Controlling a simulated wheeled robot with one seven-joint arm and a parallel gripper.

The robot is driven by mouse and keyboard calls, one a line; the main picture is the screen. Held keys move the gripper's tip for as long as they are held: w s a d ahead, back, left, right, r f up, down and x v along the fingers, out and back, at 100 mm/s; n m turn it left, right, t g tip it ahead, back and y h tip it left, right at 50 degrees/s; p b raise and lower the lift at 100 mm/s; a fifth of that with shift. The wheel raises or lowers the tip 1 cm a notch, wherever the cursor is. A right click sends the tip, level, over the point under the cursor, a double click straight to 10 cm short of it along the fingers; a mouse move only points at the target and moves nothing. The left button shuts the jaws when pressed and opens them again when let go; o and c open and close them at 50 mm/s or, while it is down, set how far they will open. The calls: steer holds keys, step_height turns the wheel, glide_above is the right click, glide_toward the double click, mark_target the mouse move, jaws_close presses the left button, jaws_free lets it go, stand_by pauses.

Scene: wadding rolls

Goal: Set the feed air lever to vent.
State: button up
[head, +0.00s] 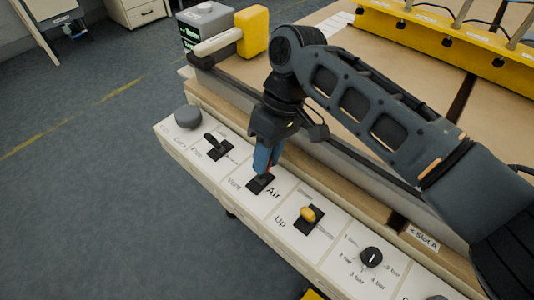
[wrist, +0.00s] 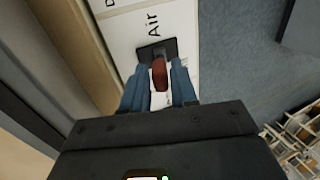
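The air lever has a dark base plate (head: 260,184) on the white control panel, beside the printed word "Air". In the wrist view its red knob (wrist: 159,72) stands up from the black plate. My gripper (head: 264,170) is down at this lever. In the wrist view its two blue fingers (wrist: 160,80) stand on either side of the knob, which fills nearly all the gap between them; they look shut on it. In the head view the fingers hide the knob. A small label (head: 234,183) that seems to read "Vent" is left of the lever plate.
A black lever (head: 217,147) is on the panel to the upper left, and a yellow-knobbed lever (head: 308,215) to the lower right. A rotary dial (head: 371,257) is farther right. A grey round knob (head: 188,117) is at the panel's far left end. A wooden ledge runs behind the panel.

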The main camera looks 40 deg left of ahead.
mark_target(259, 179)
jaws_close()
steer(key=shift+r+p, duration=0.1)
steer(key=shift+p, duration=0.2)
steer(key=t+p, duration=0.1)
steer(key=s+t+p, duration=0.1)
steer(key=p, duration=0.1)
steer(key=shift+s+a+r, duration=0.1)
steer(key=shift+s+r, duration=0.15)
steer(key=shift+r, duration=0.1)
steer(key=t+p, duration=0.1)
steer(key=s+t+p, duration=0.1)
steer(key=t+p, duration=0.1)
steer(key=shift+s+f, duration=0.1)
steer(key=shift+s, duration=0.2)
steer(key=shift+s+a+f+t+p, duration=0.15)
steer(key=shift+s+t+p, duration=0.15)
steer(key=shift+t, duration=0.35)
steer(key=shift+s+d+f+t+p, duration=0.15)
steer(key=shift+s+t+p, duration=0.15)
steer(key=shift+t, duration=0.35)
steer(key=shift+f+h, duration=0.1)
steer(key=shift+h, duration=0.2)
steer(key=shift+o, duration=1.6)
jaws_free()
steer(key=shift+a, duration=0.1)
